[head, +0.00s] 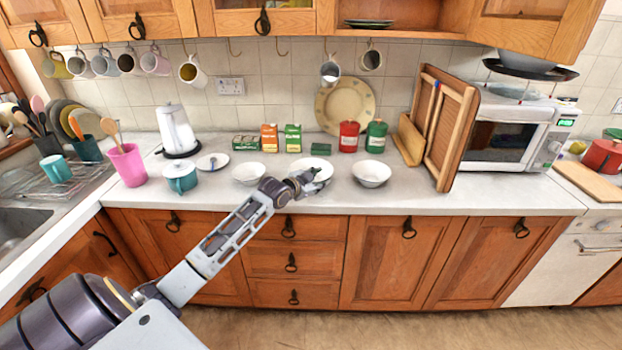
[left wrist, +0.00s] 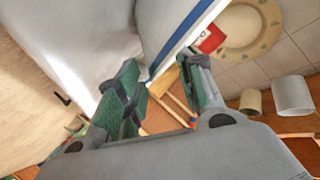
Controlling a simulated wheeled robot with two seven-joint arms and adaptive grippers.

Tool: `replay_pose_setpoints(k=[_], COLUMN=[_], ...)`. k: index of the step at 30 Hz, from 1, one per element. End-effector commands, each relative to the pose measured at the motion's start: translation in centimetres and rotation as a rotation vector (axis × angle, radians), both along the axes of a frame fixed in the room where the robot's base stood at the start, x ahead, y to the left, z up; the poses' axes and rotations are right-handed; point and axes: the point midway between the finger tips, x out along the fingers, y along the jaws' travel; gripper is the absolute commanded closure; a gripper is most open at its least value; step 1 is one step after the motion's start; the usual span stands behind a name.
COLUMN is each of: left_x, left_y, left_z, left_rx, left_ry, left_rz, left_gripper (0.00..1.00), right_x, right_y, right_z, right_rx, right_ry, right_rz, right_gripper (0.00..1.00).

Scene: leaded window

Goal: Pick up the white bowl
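Three white bowls stand in a row on the counter in the head view: a left one (head: 248,174), a middle one (head: 310,167) and a right one (head: 371,174). My left gripper (head: 308,183) is at the front right rim of the middle bowl and covers part of it. In the left wrist view, the fingers of my left gripper (left wrist: 163,85) are spread apart. A white bowl with a blue band (left wrist: 180,35) reaches in between them from above. Contact with the fingers is not clear. My right gripper is not in view.
Behind the bowls stand a red canister (head: 349,136), a green canister (head: 376,136) and small boxes. A teal pot (head: 180,177) and kettle (head: 176,131) are at left. Wooden boards (head: 446,125) and a microwave (head: 508,135) stand right. Mugs hang above.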

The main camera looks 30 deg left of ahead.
Motion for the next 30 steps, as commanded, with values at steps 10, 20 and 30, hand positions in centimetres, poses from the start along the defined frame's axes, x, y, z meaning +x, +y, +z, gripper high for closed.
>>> replay_pose_setpoints(k=[10, 20, 30], left_x=[1.5, 3.9, 4.8], left_y=[-0.2, -0.4, -0.5], left_z=[-0.5, -1.5, -1.8], left_rx=[-0.003, -0.002, 0.000], left_ry=[0.000, 0.000, 0.000], left_rz=[0.001, 0.001, 0.000], left_gripper=[0.63, 0.63, 0.63], right_x=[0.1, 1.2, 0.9], right_y=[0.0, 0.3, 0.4], right_z=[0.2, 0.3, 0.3], right_rx=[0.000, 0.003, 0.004], right_ry=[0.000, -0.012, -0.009], right_rz=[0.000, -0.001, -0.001], right_gripper=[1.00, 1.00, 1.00])
